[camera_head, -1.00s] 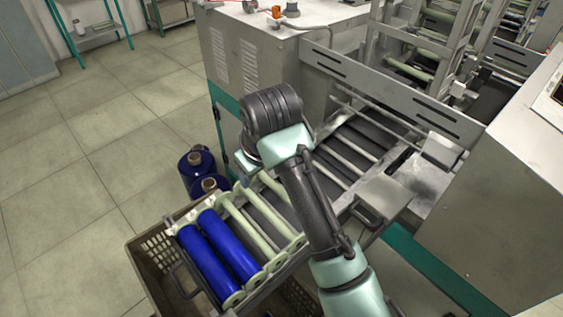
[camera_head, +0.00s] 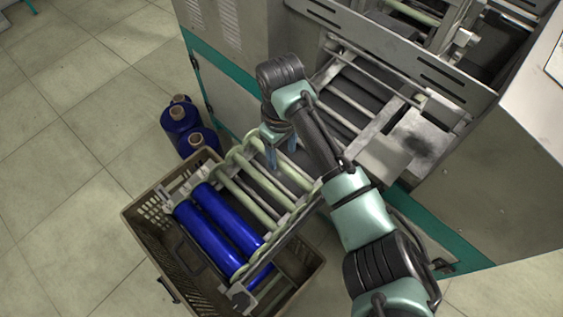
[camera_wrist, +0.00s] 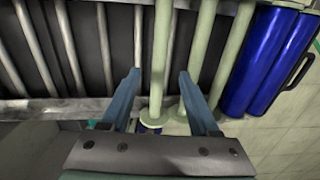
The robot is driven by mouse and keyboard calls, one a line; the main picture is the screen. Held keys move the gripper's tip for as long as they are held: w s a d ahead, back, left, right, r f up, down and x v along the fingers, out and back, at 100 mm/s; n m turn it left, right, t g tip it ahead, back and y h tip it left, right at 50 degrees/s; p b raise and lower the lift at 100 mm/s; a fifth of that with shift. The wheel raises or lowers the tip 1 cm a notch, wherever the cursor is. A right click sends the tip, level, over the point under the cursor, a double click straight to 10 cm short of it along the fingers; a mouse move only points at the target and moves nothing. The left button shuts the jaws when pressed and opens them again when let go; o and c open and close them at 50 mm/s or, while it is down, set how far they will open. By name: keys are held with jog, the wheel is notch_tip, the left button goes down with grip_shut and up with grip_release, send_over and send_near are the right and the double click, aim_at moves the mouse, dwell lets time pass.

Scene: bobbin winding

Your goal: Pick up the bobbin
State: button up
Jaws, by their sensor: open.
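Two blue-wound bobbins lie side by side on the sloping rack; the outer one (camera_head: 205,240) and the inner one (camera_head: 227,217) also show at the right of the wrist view (camera_wrist: 290,62). Several pale green bare tubes (camera_head: 247,202) lie beside them on the rack. My gripper (camera_head: 280,156) is open and points down over the rack, near the pale tubes and away from the blue bobbins. In the wrist view its blue fingers (camera_wrist: 159,75) stand on either side of one pale tube (camera_wrist: 161,45). I cannot tell its height over that tube.
A brown crate (camera_head: 148,232) sits under the rack's lower end. Blue spools (camera_head: 180,116) stand on the floor beside the machine (camera_head: 215,85). A metal frame (camera_head: 400,60) rises behind the rack. Tiled floor (camera_head: 70,190) at left is clear.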

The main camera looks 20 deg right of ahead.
aim_at(281, 162)
jog(key=f, duration=0.5)
jog(key=shift+w, duration=0.25)
grip_shut()
